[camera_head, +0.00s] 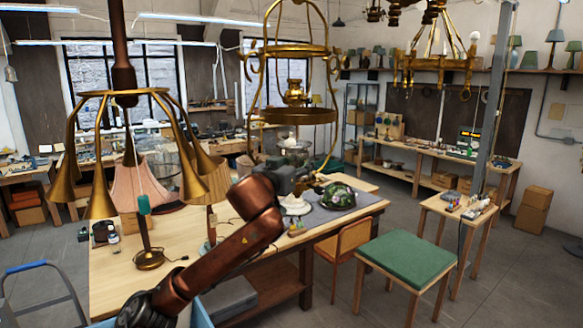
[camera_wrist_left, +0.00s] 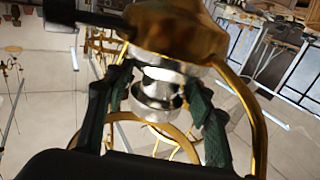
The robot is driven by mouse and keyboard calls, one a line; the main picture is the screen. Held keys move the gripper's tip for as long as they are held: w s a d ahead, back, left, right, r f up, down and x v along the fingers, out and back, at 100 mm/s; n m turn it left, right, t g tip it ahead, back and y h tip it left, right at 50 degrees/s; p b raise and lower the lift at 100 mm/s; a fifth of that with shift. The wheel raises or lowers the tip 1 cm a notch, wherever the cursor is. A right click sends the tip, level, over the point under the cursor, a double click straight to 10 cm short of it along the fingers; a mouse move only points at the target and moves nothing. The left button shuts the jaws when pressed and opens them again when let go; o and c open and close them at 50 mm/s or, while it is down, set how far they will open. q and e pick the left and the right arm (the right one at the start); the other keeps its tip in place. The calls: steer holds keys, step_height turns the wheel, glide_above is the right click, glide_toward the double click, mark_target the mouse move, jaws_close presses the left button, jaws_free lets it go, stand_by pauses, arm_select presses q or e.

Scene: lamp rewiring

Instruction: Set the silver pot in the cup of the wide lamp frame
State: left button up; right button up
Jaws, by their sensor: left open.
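The wide lamp frame (camera_head: 302,50) hangs at the upper middle of the head view, with brass rings, curved arms and a round dish low down. A small brass cup-like part (camera_head: 294,92) stands above the dish. My left gripper (camera_head: 297,172) is below the dish in the picture. In the left wrist view, the silver pot (camera_wrist_left: 157,92) shows between the dark green fingers of my open left gripper (camera_wrist_left: 160,84). Brass parts of the frame (camera_wrist_left: 252,105) lie close around it. I cannot tell whether the fingers or the frame touch the pot. My right gripper is out of view.
A brass lamp (camera_head: 122,95) with several bell arms hangs at the left. The wooden workbench (camera_head: 115,268) carries a pink-shaded lamp (camera_head: 137,188) and a dark green lampshade (camera_head: 337,196). A green-topped stool (camera_head: 406,250) stands right of it.

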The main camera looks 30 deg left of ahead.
arm_select(q)
steer(key=s+d, duration=0.1)
steer(key=s, duration=1)
steer(key=shift+s+d, duration=0.3)
steer(key=shift+d, duration=0.1)
steer(key=shift+r, duration=0.1)
